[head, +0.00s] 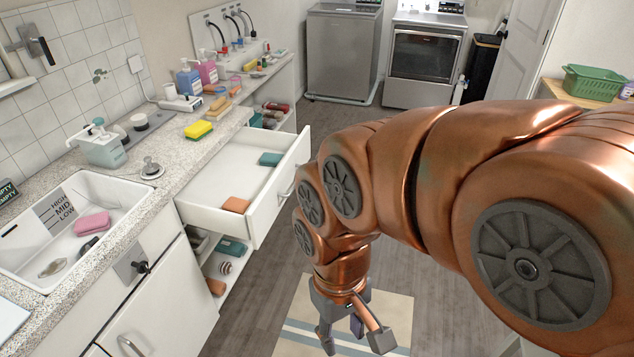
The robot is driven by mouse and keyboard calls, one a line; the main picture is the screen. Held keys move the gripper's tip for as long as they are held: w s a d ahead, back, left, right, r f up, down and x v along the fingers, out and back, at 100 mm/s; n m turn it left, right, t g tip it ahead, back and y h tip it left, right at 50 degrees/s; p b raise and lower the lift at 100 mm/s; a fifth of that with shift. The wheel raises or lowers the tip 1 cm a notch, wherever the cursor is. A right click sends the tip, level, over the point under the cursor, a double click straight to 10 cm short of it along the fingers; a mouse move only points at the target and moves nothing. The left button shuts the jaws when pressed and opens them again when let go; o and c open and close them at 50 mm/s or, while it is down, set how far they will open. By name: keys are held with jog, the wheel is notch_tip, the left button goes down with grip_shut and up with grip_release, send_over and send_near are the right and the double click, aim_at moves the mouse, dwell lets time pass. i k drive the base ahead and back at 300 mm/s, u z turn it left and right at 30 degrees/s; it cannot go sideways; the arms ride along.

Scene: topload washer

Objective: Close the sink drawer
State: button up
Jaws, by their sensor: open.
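The white sink drawer (226,223) stands pulled out from the counter, to the right of the sink. A teal item and an orange item lie inside it. Its handle (287,190) is on the front panel, partly hidden by my arm. My gripper (352,345) is open and empty, pointing down over the floor mat. It is to the right of the drawer front and nearer to me, apart from it.
The sink (115,192) is at the left in the speckled counter (165,170). Bottles and sponges crowd the counter. Open shelves below the drawer hold small items. A striped mat (300,318) lies on the floor. A washer (343,55) and dryer (424,60) stand at the back.

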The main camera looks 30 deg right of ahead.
aim_at(235, 169)
jog(key=z, duration=0.2)
jog(key=i, duration=0.95)
jog(key=z, duration=0.35)
jog(key=k, duration=1.25)
jog(key=u, duration=0.7)
jog(key=i, duration=1.6)
jog(key=z, duration=0.35)
